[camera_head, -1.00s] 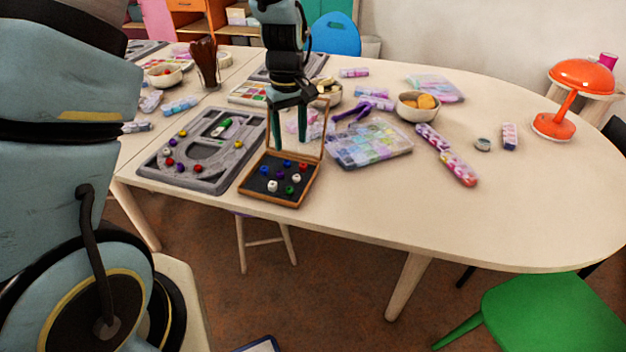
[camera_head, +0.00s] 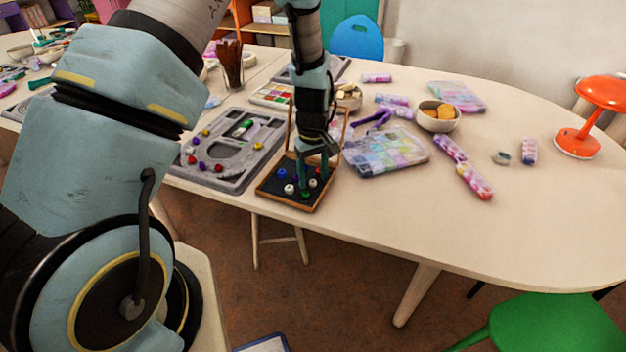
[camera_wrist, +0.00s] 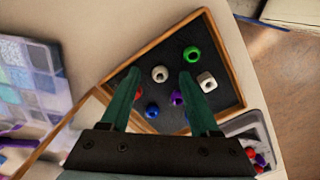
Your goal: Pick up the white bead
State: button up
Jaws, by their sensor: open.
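Two white beads lie in the open wooden box (camera_head: 287,206) with a dark lining. A round white bead (camera_wrist: 160,74) shows between my fingertips in the wrist view, and also in the head view (camera_head: 313,183). A cube-like white bead (camera_wrist: 206,82) lies just outside the right finger; it is at the left in the head view (camera_head: 289,188). My gripper (camera_head: 314,168) is low over the box, fingers pointing down, open and empty. It also shows in the wrist view (camera_wrist: 160,73). I cannot tell how high the fingertips are above the beads.
Around them lie a green bead (camera_wrist: 191,54), a purple bead (camera_wrist: 176,98), a blue bead (camera_wrist: 152,111) and a red bead. The box's raised lid stands behind. A grey bead board (camera_head: 237,178) is left; a clear compartment case (camera_head: 400,158) is right. The table's front is clear.

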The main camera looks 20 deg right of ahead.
jog(key=shift+f, duration=0.35)
grip_shut()
dwell(0.4)
